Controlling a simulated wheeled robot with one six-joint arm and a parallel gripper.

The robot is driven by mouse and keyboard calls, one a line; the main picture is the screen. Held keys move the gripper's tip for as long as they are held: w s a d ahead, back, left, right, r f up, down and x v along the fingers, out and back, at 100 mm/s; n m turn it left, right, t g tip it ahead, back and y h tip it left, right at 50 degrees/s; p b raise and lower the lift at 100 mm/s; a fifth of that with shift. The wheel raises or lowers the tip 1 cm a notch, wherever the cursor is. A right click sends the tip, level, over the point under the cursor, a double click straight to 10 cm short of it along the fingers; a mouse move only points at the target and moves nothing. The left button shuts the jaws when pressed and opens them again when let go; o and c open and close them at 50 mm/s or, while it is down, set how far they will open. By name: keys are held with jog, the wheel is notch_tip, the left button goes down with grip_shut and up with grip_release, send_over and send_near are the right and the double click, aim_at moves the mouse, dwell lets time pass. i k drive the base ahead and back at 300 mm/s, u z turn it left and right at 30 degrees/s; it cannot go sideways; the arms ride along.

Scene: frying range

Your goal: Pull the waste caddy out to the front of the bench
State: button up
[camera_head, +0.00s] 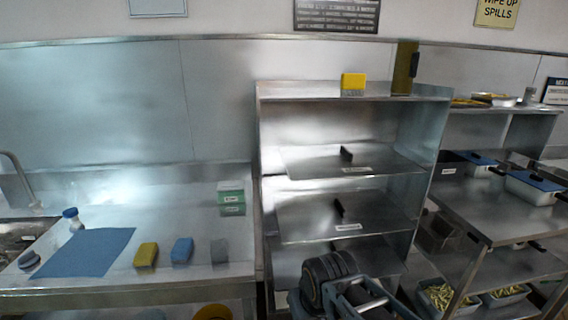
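A small green box with white labels (231,197) stands at the back right of the steel bench (190,215), close to the shelf unit. It looks like the waste caddy, but its labels are too small to read. The bench in front of it is bare down to a grey block (219,251) near the front edge. Part of my arm shows at the bottom middle, in front of the shelf unit and right of the bench. My gripper's fingertips cannot be made out.
A yellow block (146,254), a blue block (182,250) and a blue cloth (80,252) lie along the bench front. A spray bottle (73,219) stands behind the cloth. The steel shelf unit (350,200) adjoins the bench's right end. Trays of fries (449,298) sit low at right.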

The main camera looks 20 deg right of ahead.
aim_at(450, 165)
jog(key=z, duration=1.05)
jog(key=i, duration=1.05)
jog(key=z, duration=0.95)
jog(key=i, duration=1.15)
jog(key=z, duration=0.2)
